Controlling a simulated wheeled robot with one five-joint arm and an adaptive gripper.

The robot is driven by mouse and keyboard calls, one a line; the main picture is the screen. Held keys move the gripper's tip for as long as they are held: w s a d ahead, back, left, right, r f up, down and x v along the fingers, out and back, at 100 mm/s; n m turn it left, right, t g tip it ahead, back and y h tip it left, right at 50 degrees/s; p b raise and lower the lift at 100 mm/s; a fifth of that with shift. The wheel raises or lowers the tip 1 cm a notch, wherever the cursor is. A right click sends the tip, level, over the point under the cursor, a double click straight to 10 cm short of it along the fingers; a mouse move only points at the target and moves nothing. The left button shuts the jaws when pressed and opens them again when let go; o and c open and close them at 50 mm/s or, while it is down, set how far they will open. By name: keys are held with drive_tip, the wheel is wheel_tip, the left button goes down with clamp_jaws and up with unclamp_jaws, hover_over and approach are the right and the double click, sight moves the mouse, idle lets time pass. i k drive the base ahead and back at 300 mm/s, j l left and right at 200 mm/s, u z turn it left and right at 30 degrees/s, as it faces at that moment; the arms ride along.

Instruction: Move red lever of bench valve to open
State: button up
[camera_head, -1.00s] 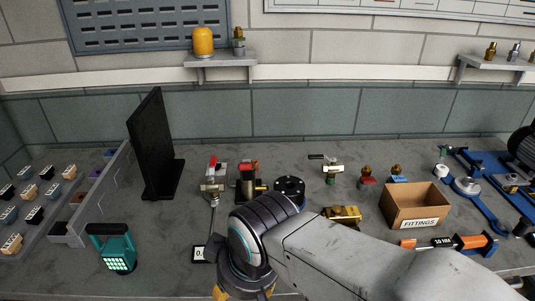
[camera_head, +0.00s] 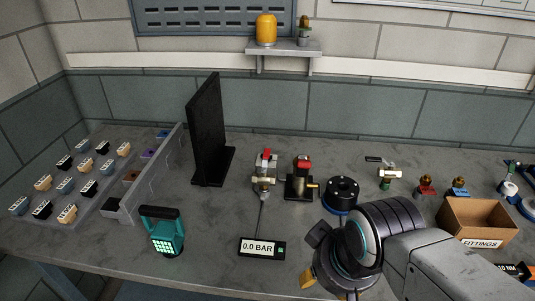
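The bench valve (camera_head: 263,181) stands on the bench right of the black upright panel, with a thin line running down to a display (camera_head: 262,247) that reads 0.0 BAR. Its red lever (camera_head: 266,155) points up and slightly to the right. A second device with a red top (camera_head: 303,161) and a dark body stands just right of it. My gripper (camera_head: 335,284) is at the lower middle, in front of and to the right of the valve, apart from it. Only a yellow piece of it shows under my wrist, so its fingers are largely hidden.
A black panel (camera_head: 207,130) stands close left of the valve. A teal lamp (camera_head: 164,233) is at the front left. A black flanged disc (camera_head: 342,191) sits near my wrist. A FITTINGS box (camera_head: 476,220) is at right. Bare bench lies between lamp and display.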

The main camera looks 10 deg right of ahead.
sight(266, 154)
drive_tip(key=i+j+z, duration=0.25)
drive_tip(key=j+z, duration=0.2)
drive_tip(key=j, duration=0.25)
drive_tip(key=j+z, duration=0.25)
drive_tip(key=j, duration=0.15)
drive_tip(key=i, duration=0.05)
